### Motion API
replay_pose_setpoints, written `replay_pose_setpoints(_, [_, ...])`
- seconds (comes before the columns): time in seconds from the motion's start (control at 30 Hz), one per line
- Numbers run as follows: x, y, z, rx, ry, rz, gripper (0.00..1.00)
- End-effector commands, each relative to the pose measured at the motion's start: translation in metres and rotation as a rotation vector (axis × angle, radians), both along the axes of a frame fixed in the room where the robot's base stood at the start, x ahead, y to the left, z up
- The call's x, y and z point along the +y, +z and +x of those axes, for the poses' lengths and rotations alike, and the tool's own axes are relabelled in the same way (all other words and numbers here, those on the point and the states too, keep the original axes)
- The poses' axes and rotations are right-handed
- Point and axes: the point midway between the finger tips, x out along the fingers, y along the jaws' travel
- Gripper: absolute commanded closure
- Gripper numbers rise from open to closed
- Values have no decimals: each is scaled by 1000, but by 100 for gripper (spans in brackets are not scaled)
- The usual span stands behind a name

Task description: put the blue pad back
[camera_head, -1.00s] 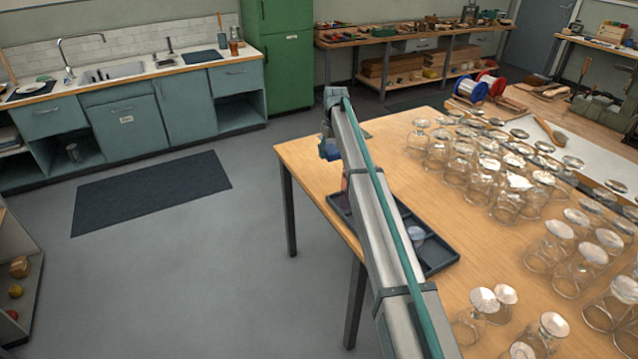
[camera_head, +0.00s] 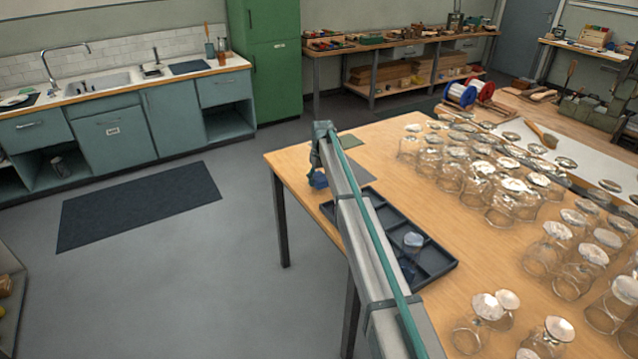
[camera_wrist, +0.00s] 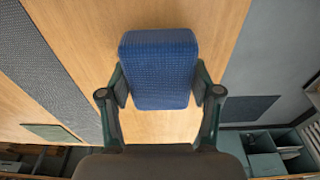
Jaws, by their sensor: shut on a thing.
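The blue pad (camera_wrist: 159,70) is a textured block held between the two fingertips of my gripper (camera_wrist: 160,88), seen over the wooden tabletop. In the head view the blue pad (camera_head: 318,180) shows as a small patch below the end of my arm, near the table's left edge. My gripper (camera_head: 316,172) is mostly hidden there behind my arm. A flat grey pad (camera_head: 358,173) and a flat green pad (camera_head: 350,142) lie on the table to its right. In the wrist view the grey pad (camera_wrist: 45,70) and green pad (camera_wrist: 50,132) are on the left. I cannot tell whether the blue pad touches the table.
A dark divided tray (camera_head: 447,268) sits on the table (camera_head: 400,153), partly behind my arm, with a clear glass (camera_head: 413,242) in it. Open floor and a dark mat (camera_head: 140,205) lie left.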

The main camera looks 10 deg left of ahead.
Motion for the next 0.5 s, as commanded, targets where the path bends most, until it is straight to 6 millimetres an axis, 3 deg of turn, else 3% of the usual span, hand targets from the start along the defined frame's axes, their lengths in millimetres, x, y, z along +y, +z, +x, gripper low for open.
replay_pose_setpoints(0.2, [0,-23,0,1,0,-1,75])
replay_pose_setpoints(0.5, [0,-26,0,0,0,0,75])
